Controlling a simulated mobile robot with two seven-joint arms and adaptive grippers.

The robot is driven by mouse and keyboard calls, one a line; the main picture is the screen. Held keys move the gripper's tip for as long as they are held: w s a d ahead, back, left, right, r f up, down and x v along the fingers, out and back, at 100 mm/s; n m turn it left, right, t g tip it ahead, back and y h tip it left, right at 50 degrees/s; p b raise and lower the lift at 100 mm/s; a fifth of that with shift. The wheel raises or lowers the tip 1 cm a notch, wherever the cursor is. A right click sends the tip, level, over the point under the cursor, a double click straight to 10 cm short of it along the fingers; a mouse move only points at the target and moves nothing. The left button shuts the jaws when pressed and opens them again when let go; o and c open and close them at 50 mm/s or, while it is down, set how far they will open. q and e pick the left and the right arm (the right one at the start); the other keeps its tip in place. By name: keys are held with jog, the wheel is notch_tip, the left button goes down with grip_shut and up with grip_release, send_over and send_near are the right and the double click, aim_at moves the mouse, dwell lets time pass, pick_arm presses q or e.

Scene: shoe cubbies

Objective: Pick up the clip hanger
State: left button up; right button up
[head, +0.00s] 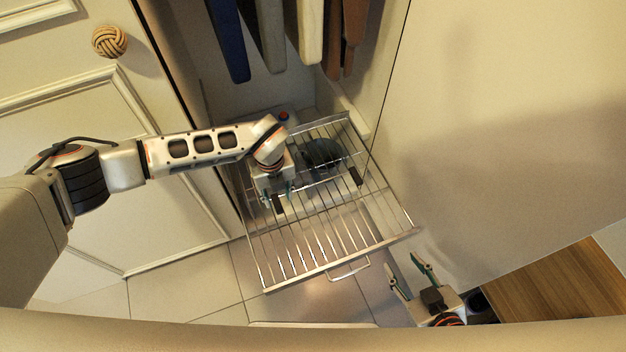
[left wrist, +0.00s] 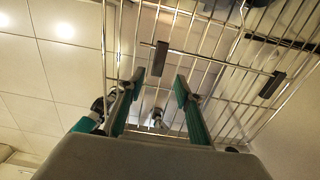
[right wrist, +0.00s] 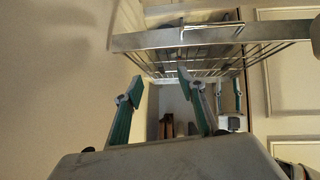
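The clip hanger, a thin metal bar with two black clips, lies at the pulled-out wire rack; its right clip (head: 355,177) shows clear in the head view. Both clips show in the left wrist view, one of them the right-hand clip (left wrist: 272,84). My left gripper (head: 277,196) is over the rack beside the hanger's left clip, pointing down. In the left wrist view its fingers (left wrist: 159,79) are apart with nothing held between them. My right gripper (head: 402,270) is open and empty, off the rack's front right corner.
The wire rack (head: 325,262) extends from the closet with a handle at its front. A dark rounded object (head: 322,153) sits towards its back. Clothes (head: 310,30) hang above. A panelled door (head: 90,110) stands left, a pale panel (head: 480,150) right.

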aim_at(278, 206)
pick_arm(q)
jog(key=shift+f, duration=0.5)
jog(key=f, duration=0.1)
jog(key=f+b, duration=0.1)
jog(key=f, duration=0.1)
jog(key=shift+s+a+f+b, duration=0.1)
jog(key=shift+a+f+b, duration=0.2)
jog(key=shift+f+b, duration=0.1)
jog(key=shift+f, duration=0.3)
jog(key=shift+w+r, duration=0.2)
jog(key=c, duration=0.8)
grip_shut()
pick_arm(e)
jog(key=shift+w+a+r, duration=0.35)
jog(key=shift+w+a, duration=0.05)
jog(key=shift+w, duration=0.2)
